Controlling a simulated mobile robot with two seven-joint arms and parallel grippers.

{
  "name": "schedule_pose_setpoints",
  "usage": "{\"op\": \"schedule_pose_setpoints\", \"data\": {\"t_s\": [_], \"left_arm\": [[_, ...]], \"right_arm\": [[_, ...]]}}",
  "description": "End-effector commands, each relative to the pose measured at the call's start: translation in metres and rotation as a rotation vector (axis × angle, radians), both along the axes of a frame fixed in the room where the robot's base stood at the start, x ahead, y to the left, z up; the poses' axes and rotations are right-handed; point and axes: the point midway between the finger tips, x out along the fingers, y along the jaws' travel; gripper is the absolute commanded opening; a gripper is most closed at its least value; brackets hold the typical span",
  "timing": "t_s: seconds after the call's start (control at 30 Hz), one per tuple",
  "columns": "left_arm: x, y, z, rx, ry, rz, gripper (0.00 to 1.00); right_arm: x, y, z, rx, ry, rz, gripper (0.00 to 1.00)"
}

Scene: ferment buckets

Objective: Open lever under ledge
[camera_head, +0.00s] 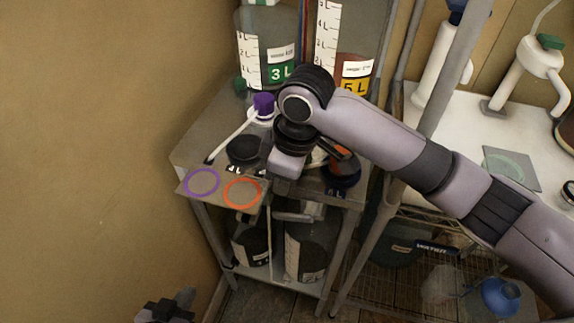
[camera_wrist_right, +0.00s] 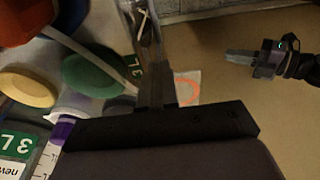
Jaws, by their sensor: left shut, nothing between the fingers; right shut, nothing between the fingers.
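The ledge (camera_head: 222,202), a thin plate with a purple ring (camera_head: 202,182) and an orange ring (camera_head: 242,193), juts from the front of the bucket stand. The orange ring also shows in the right wrist view (camera_wrist_right: 187,85). My right gripper (camera_wrist_right: 143,30) is shut and empty; in the head view its wrist hangs over the ledge's right end. A short grey bar (camera_head: 297,216) shows below the ledge; I cannot tell whether it is the lever or part of my gripper. No lever shows clearly. My left gripper (camera_head: 168,308) is shut and empty, low at the left, away from the stand.
A 3 L bucket (camera_head: 267,50) and a 5 L bucket (camera_head: 352,75) stand at the back. A purple-capped white tap with a long rod (camera_head: 235,138) lies left of my right wrist. Dark containers (camera_head: 305,250) fill the lower shelf. A metal post (camera_head: 395,170) stands right.

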Motion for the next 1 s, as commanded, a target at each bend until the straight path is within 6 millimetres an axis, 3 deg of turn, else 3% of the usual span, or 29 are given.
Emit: {"op": "schedule_pose_setpoints", "data": {"t_s": [0.2, 0.4, 1.0], "left_arm": [[0.000, 0.000, 0.000, 0.000, 0.000, 0.000, 0.00], [0.000, 0.000, 0.000, 0.001, 0.000, 0.001, 0.00], [0.000, 0.000, -0.002, 0.000, -0.001, 0.000, 0.00]], "right_arm": [[0.001, 0.003, -0.044, -0.001, 0.003, -0.001, 0.00], [-0.001, -0.003, -0.066, -0.001, 0.000, 0.000, 0.00], [0.004, -0.004, -0.073, 0.000, -0.001, 0.000, 0.00]]}}
